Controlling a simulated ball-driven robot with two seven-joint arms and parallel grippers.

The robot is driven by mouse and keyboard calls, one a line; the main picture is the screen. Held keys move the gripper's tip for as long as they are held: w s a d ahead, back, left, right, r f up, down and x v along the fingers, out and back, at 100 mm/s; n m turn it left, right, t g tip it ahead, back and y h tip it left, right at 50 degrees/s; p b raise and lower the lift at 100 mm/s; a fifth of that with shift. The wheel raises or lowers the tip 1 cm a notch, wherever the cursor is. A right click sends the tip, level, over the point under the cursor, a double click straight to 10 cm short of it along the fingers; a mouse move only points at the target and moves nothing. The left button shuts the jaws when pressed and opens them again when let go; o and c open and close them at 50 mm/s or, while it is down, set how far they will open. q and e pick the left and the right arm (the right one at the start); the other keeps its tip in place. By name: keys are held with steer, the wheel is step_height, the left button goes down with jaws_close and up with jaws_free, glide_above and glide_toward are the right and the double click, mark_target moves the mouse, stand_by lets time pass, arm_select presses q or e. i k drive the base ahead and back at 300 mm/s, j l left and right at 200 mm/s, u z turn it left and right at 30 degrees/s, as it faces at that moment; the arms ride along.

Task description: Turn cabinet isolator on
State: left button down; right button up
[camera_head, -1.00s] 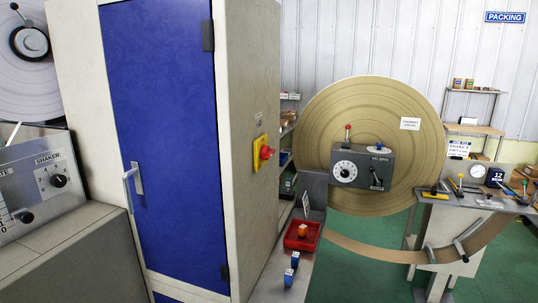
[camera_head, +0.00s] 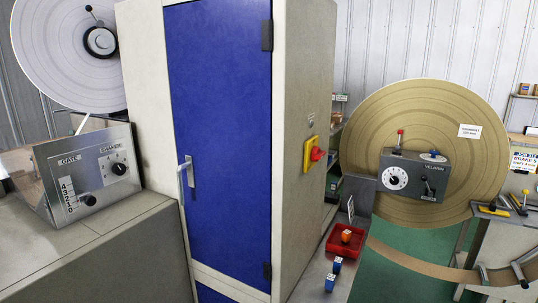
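The cabinet (camera_head: 222,130) stands in the middle of the head view, with a blue door and pale frame. A silver lever handle (camera_head: 186,171) sits on the door's left side. The isolator is a red rotary knob (camera_head: 317,154) on a yellow plate (camera_head: 308,156), on the cabinet's right side face, seen at a steep angle. A small label is above it. I cannot read the knob's position. Neither of my grippers is in view.
A gate and shaker panel (camera_head: 92,178) stands at the left on a grey counter. Right of the cabinet, a red tray (camera_head: 345,241) and blue-topped items lie on a narrow bench. A large tan disc (camera_head: 440,120) with a grey control box (camera_head: 414,176) stands behind. Green floor shows at right.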

mark_target(317, 154)
steer(key=i+l+u, duration=0.15)
steer(key=u, duration=0.3)
steer(key=l+u, duration=0.85)
steer(key=i+j, duration=0.05)
steer(key=j, duration=0.05)
